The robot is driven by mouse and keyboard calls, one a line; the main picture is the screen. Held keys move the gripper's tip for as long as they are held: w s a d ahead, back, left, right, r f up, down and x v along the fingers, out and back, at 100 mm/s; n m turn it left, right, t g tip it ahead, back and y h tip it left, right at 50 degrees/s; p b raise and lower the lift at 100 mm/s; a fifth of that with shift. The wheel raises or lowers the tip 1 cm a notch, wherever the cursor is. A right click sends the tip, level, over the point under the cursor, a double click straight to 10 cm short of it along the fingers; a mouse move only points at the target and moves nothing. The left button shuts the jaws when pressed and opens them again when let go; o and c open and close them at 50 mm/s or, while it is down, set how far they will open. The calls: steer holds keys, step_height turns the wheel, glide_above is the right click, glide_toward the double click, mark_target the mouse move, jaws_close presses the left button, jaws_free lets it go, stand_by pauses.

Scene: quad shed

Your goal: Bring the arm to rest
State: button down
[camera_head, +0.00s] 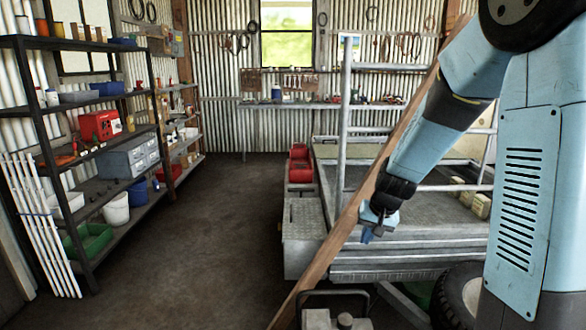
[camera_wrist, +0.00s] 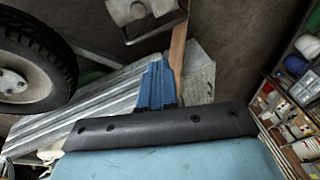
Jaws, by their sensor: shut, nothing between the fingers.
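My arm (camera_head: 440,120) reaches down from the upper right in the head view, bent at its elbow. My gripper (camera_head: 370,236) hangs at its end with its blue fingers pointing down, in front of the trailer's side. In the wrist view the blue fingers (camera_wrist: 157,84) are together, with nothing seen between them. A long wooden plank (camera_head: 345,222) runs diagonally behind the gripper. I cannot tell whether the gripper touches it.
A metal trailer (camera_head: 400,255) with a rail frame and wheel (camera_head: 462,295) stands close to my arm. Shelves (camera_head: 100,140) with boxes and tubs line the left wall. A bench (camera_head: 320,106) is at the back. The floor (camera_head: 220,215) between shelves and trailer is clear.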

steer(key=s+d+r+n+t+h, duration=0.1)
steer(key=s+r, duration=0.8)
steer(key=s, duration=0.3)
steer(key=s+d+r+n+t+h, duration=0.1)
steer(key=s+d+r, duration=0.1)
steer(key=s+r, duration=0.8)
steer(key=s, duration=0.3)
steer(key=shift+s+d, duration=0.15)
steer(key=shift+s, duration=0.1)
stand_by(0.4)
